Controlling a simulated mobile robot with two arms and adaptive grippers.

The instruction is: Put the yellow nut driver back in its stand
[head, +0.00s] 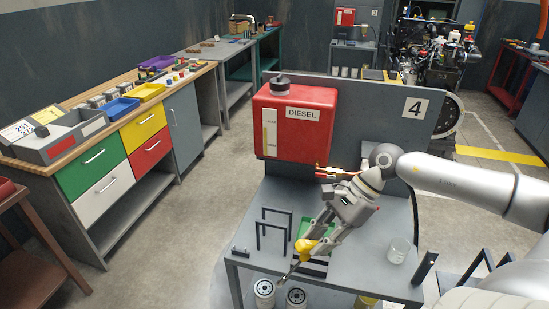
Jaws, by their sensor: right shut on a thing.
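The yellow nut driver (306,248) is in my right gripper (313,241), which is shut on its yellow handle. The driver is tilted, its dark shaft pointing down and left past the front edge of the grey table. Dark arch-shaped frames (259,237) stand on the table left of the gripper; I cannot tell whether they are the driver's stand. My left gripper is not in view.
A red diesel tank (294,124) stands at the table's back panel. A clear glass beaker (398,250) and a dark upright post (424,267) are on the table's right. White canisters (264,290) stand below the front edge. A tool-covered workbench (87,130) is at left.

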